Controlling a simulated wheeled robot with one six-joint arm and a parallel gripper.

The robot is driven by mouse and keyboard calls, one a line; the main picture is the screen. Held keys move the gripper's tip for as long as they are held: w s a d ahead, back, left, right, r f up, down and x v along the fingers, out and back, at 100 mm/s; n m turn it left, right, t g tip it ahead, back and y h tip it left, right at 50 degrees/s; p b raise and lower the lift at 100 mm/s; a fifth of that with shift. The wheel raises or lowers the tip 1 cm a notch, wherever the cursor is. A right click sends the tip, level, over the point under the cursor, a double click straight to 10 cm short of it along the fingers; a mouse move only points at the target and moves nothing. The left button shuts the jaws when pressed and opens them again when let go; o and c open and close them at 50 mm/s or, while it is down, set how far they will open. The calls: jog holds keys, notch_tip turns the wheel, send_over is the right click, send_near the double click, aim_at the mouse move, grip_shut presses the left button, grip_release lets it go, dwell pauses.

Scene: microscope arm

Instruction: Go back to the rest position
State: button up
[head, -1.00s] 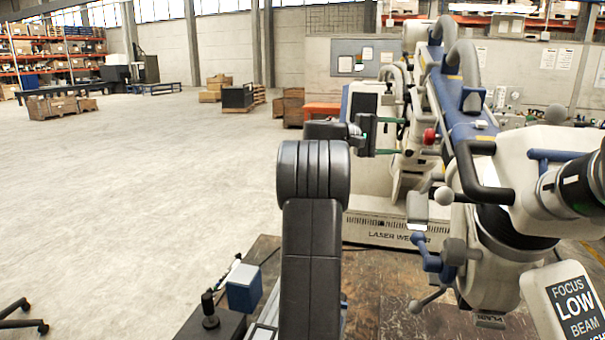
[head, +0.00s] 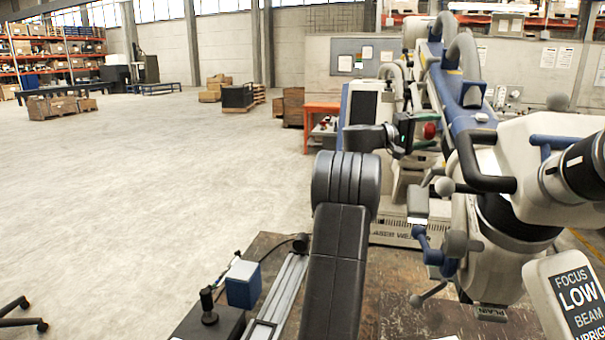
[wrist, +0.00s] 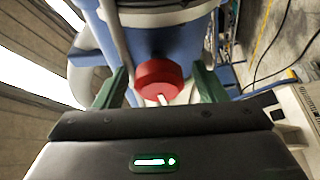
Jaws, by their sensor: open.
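My gripper (head: 428,143) is at the end of my dark arm, right of centre in the head view, in front of the laser welder (head: 470,128). Its two green fingers stand apart in the wrist view (wrist: 160,80). A red knob (wrist: 159,81) with a pale stem shows in the gap between them. I cannot tell how far the knob is beyond the fingertips. The knob also shows in the head view (head: 430,130), just right of the gripper body. Nothing appears to be held.
The microscope head (head: 540,170), with its black handle and ball-ended levers, fills the right side. A blue box (head: 243,285) and a black joystick (head: 208,308) stand at lower left. An orange table (head: 320,112) is behind my arm. The floor at left is open.

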jog(key=m+h+b, duration=0.1)
jog(key=m+b, duration=0.1)
jog(key=m, duration=0.1)
jog(key=shift+f+m+g, duration=0.15)
jog(key=shift+m+g, duration=0.25)
jog(key=m+g+h+b, duration=0.1)
jog(key=m, duration=0.2)
jog(key=shift+m, duration=0.4)
jog(key=m, duration=0.1)
jog(key=m+g, duration=0.1)
jog(key=m, duration=0.1)
jog(key=m+g+h, duration=0.1)
jog(key=shift+r+m, duration=0.3)
jog(key=shift+m+g+p, duration=0.65)
jog(key=shift+m+g, duration=0.65)
jog(key=shift+m, duration=0.9)
jog(key=shift+a, duration=0.1)
